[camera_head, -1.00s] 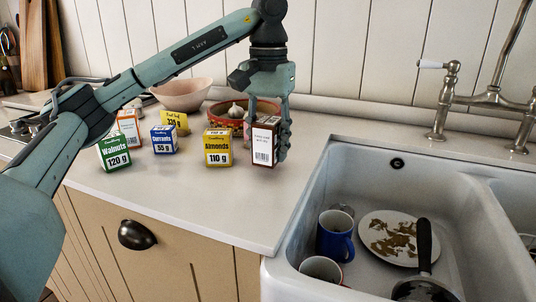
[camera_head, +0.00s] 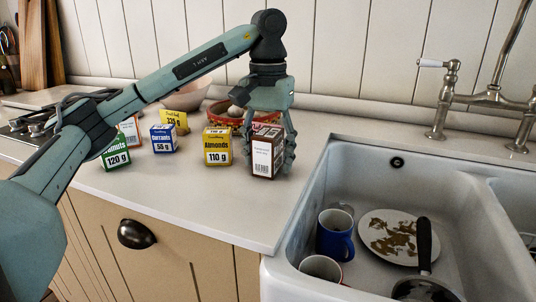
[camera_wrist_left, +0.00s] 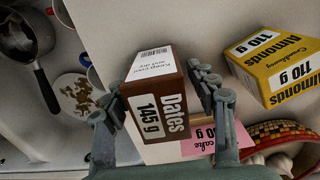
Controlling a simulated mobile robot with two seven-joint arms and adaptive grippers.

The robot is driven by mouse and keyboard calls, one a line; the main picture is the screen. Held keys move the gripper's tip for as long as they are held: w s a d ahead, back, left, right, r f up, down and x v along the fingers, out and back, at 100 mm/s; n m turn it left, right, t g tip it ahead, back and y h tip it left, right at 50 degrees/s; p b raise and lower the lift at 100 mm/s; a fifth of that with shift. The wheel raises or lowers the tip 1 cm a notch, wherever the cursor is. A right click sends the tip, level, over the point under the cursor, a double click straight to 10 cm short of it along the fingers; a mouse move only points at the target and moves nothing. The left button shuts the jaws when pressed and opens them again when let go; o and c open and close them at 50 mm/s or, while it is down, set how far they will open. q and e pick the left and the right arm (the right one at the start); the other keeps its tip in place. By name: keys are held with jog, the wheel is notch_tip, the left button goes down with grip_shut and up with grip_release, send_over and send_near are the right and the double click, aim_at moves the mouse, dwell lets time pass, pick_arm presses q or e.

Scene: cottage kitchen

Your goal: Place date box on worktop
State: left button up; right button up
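The date box (camera_head: 262,157), brown with white labels, is upright in front of the almonds' right side, at or just above the worktop (camera_head: 190,197); I cannot tell if its base touches. My left gripper (camera_head: 270,143) comes down from above with a finger on each side of the box. My right gripper is not in view.
The yellow almonds box (camera_head: 218,147) stands close left of the date box. Currants (camera_head: 163,139), walnuts (camera_head: 116,159) and a yellow card (camera_head: 174,121) are farther left. A red bowl (camera_head: 221,110) is behind. The sink (camera_head: 318,190) edge lies right; front worktop is clear.

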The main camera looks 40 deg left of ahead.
pick_arm(q)
jog(key=shift+r, duration=0.2)
notch_tip(320, 180, up, 12)
jog(key=shift+f, duration=0.1)
dwell(0.6)
